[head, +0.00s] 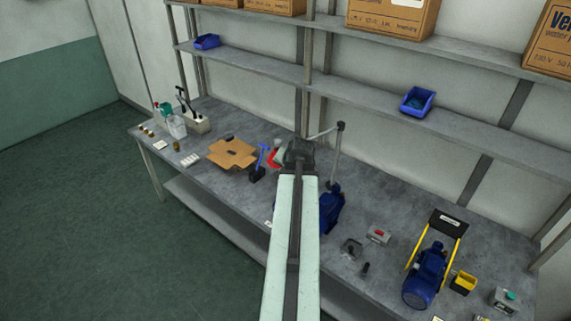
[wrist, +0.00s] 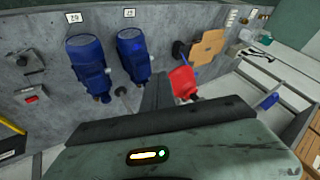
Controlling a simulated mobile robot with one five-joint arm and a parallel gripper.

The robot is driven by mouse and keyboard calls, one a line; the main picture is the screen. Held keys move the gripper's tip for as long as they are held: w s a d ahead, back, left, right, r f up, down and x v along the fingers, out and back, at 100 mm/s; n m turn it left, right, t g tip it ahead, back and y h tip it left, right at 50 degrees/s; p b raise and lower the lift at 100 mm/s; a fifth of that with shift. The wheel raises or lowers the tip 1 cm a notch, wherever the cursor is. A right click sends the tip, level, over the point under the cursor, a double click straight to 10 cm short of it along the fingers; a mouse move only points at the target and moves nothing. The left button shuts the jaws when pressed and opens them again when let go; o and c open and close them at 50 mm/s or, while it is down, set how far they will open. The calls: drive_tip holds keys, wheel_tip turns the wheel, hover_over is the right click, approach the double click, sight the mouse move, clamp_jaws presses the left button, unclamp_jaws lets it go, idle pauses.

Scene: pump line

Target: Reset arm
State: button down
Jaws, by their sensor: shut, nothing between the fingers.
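My arm reaches out over the workbench (head: 225,133) in the head view, with its dark end (head: 299,153) above the middle of the bench. In the wrist view my gripper (wrist: 157,88) points out over the bench, its dark fingers together with nothing between them. A red object (wrist: 183,82) shows just right of the fingers in the wrist view; I cannot tell its distance from them. In the head view the fingers are hard to make out against the arm's end.
Two blue pumps (wrist: 88,60) (wrist: 133,52) stand on the bench. A cardboard piece (head: 232,152) lies left of my arm. A blue motor on a yellow-handled frame (head: 425,277) stands at right. Shelves with blue bins (head: 417,101) and boxes (head: 393,16) rise behind. Floor at left is clear.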

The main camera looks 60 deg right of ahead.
drive_tip(key=shift+s+a+r, duration=0.15)
drive_tip(key=shift+a+r, duration=0.2)
drive_tip(key=shift+r, duration=0.15)
drive_tip(key=shift+s+a+r, duration=0.15)
drive_tip(key=shift+a+r, duration=0.15)
drive_tip(key=shift+r, duration=0.15)
drive_tip(key=w+a+f+n+t+y+b, duration=0.15)
drive_tip(key=w+a+f+b, duration=0.25)
drive_tip(key=w+a, duration=0.45)
drive_tip(key=w+a+f+n+y+b, duration=0.1)
drive_tip(key=w+a+f+n+b, duration=0.3)
drive_tip(key=w+a, duration=0.4)
drive_tip(key=w+a+f+n+y+b, duration=0.1)
drive_tip(key=w+a+f+b, duration=0.3)
drive_tip(key=a, duration=0.5)
drive_tip(key=w+a+f+n+y+b, duration=0.1)
drive_tip(key=w+a+f+n+b, duration=0.15)
drive_tip(key=w+a+f, duration=0.5)
drive_tip(key=s+a+f+n+g+y+b, duration=0.1)
drive_tip(key=a+f+n+g+b, duration=0.15)
drive_tip(key=a, duration=0.75)
drive_tip(key=a+f+n+g+b, duration=0.1)
drive_tip(key=a+f+n+b, duration=0.2)
drive_tip(key=a, duration=0.7)
drive_tip(key=s+a+f+n+g+b, duration=0.2)
drive_tip(key=s+a+g, duration=0.1)
drive_tip(key=s, duration=0.5)
drive_tip(key=shift+s+a+n+g+h, duration=0.15)
drive_tip(key=shift+a+n+g+h, duration=0.2)
drive_tip(key=shift+a, duration=0.1)
